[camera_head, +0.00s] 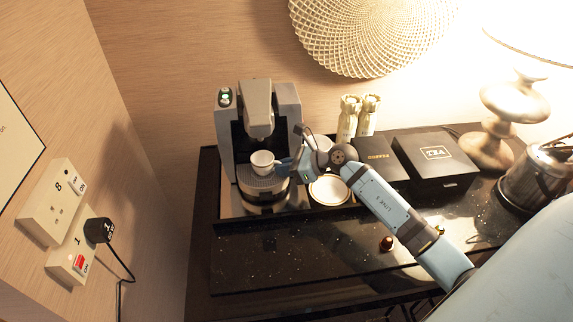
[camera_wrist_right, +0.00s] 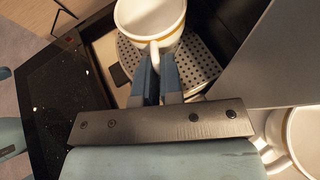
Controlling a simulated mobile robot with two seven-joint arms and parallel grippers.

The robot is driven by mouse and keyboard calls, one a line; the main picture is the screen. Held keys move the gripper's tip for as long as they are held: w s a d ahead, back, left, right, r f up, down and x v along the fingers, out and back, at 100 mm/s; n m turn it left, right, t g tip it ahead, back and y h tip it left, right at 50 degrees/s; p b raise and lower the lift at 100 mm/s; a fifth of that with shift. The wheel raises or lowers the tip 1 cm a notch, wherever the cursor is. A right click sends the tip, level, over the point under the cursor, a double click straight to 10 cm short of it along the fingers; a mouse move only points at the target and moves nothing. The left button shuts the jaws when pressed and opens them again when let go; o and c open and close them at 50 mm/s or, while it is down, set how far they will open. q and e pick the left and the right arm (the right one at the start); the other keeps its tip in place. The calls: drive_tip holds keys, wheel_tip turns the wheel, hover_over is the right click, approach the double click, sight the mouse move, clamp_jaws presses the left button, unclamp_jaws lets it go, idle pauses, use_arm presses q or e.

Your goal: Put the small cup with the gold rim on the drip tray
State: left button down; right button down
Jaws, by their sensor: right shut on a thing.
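The small white cup with the gold rim (camera_head: 262,160) is at the drip tray of the coffee machine, under the spout. It also shows at the top of the right wrist view (camera_wrist_right: 152,18), with its handle toward my fingers. My right gripper (camera_head: 283,167) is shut on the cup's handle; its blue fingers (camera_wrist_right: 157,80) show in the wrist view. The perforated drip tray (camera_head: 262,184) lies below the cup; it also shows in the wrist view (camera_wrist_right: 199,64). I cannot tell whether the cup touches the tray. My left gripper is not in view.
The coffee machine (camera_head: 287,110) stands behind the cup. A second white cup (camera_wrist_right: 303,135) is beside my gripper, and a saucer (camera_head: 329,190) lies to the right. Bottles (camera_head: 348,118), black boxes (camera_head: 436,160) and an ice bucket (camera_head: 537,178) stand farther right. The front counter (camera_head: 300,255) is mostly clear.

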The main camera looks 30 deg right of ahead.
drive_tip(key=shift+w+d+f, duration=0.1)
drive_tip(key=shift+f, duration=0.05)
drive_tip(key=shift+s+a, duration=0.2)
drive_tip(key=shift+a, duration=0.05)
drive_tip(key=shift+f, duration=0.1)
drive_tip(key=c, duration=1.3)
unclamp_jaws()
drive_tip(key=shift+w+d, duration=0.1)
drive_tip(key=shift+r, duration=0.2)
drive_tip(key=shift+b+v, duration=0.95)
drive_tip(key=shift+v, duration=5.05)
